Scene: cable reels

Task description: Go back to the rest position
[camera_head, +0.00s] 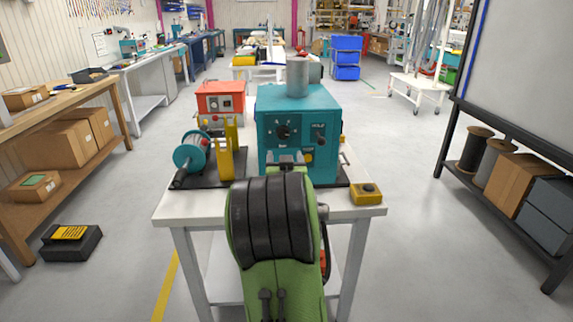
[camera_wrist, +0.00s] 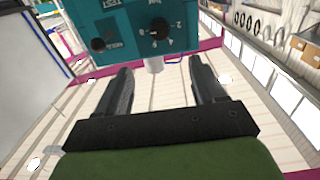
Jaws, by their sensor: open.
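My gripper shows in the wrist view (camera_wrist: 160,90), with its two dark fingers apart and nothing between them. In the head view, my green arm with black ribbed bands rises over the table's front edge, and only a small part of the gripper (camera_head: 290,160) shows past it, in front of the teal machine. The teal machine (camera_head: 297,125) stands on the white table (camera_head: 190,205), with a grey cylinder (camera_head: 298,78) on top. Its front panel with a dial (camera_wrist: 150,30) fills the top of the wrist view.
Left of the machine are a teal reel (camera_head: 190,152), yellow posts (camera_head: 225,160) and a red box (camera_head: 221,100). A yellow button box (camera_head: 367,193) sits at the table's front right corner. A black case (camera_head: 71,241) lies on the floor. The floor on both sides is mostly clear.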

